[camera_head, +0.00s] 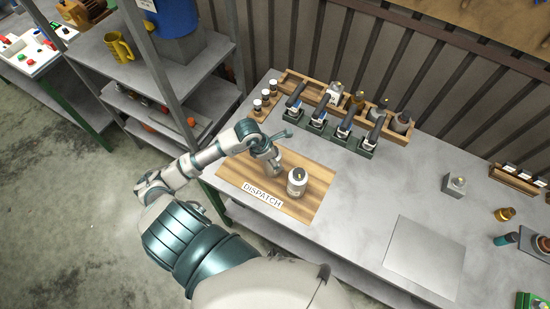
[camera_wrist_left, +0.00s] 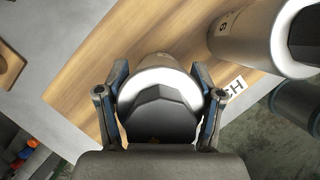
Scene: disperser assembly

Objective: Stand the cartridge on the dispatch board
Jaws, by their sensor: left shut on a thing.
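My left gripper (camera_head: 272,158) is over the wooden dispatch board (camera_head: 240,168), behind and left of a white container (camera_head: 296,182) with a dark cap that stands upright there. In the left wrist view my left gripper (camera_wrist_left: 158,88) is shut on the cartridge (camera_wrist_left: 160,63), a grey body with a white ring and a black faceted cap, one finger on each side. The standing container (camera_wrist_left: 245,35) is close by at upper right. I cannot tell whether the held cartridge touches the board; the gripper mostly hides it in the head view. My right gripper is not in view.
A wooden rack (camera_head: 312,88) with several bottles runs along the back, with dark green holders (camera_head: 327,128) in front. A small wooden block with vials (camera_head: 265,103) is behind the board. A pale plate (camera_head: 425,258) lies right; the bench between is clear.

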